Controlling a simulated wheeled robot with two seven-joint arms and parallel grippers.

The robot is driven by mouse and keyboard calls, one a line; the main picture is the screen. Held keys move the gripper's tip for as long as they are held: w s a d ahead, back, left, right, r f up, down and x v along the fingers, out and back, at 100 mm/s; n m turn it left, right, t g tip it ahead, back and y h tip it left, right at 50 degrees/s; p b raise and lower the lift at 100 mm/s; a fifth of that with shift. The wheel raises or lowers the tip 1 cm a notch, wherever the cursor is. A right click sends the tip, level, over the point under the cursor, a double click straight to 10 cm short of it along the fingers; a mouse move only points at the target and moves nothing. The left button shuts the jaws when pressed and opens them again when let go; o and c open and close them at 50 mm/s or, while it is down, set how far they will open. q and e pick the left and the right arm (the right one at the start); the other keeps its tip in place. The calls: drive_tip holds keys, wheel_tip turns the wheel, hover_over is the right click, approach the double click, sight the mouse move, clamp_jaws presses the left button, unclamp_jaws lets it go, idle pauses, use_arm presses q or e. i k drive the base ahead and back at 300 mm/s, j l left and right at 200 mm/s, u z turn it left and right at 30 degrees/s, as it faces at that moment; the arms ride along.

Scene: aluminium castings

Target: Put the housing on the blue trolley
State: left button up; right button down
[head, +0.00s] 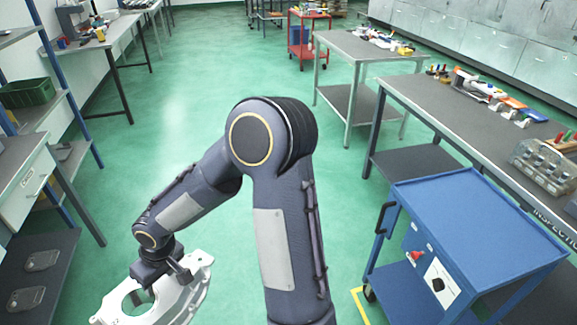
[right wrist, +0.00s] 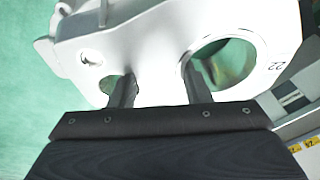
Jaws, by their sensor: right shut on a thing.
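The housing (head: 180,302) is a pale silver casting with round openings, held in the air at the lower left of the head view. The bottom frame edge cuts part of it off. In the right wrist view the housing (right wrist: 145,40) fills the upper middle and carries a "22" mark beside its large round hole. My right gripper (right wrist: 160,92) is shut on it, with the fingers at its near edge by the holes. The blue trolley (head: 470,225) stands at the lower right of the head view, its top bare. My left gripper is not in view.
A grey workbench (head: 440,115) with parts and tools stands beyond the trolley. A drawer cabinet (head: 22,185) and shelf with castings (head: 40,262) are at the left. A red cart (head: 308,40) stands far back. Green floor is open between.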

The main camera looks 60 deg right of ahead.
sight(474, 218)
drive_tip(key=k+l+z, duration=0.35)
drive_tip(key=l, duration=0.3)
drive_tip(key=k+l+z, duration=0.15)
drive_tip(key=l, duration=0.15)
drive_tip(key=k+l+z, duration=0.2)
drive_tip(key=l, duration=0.2)
drive_tip(key=l+z, duration=0.15)
drive_tip(key=l, duration=0.2)
drive_tip(key=k+l, duration=0.1)
drive_tip(key=l, duration=0.2)
drive_tip(key=k+l, duration=0.1)
drive_tip(key=l, duration=0.2)
drive_tip(key=k+l, duration=0.1)
drive_tip(key=l, duration=0.2)
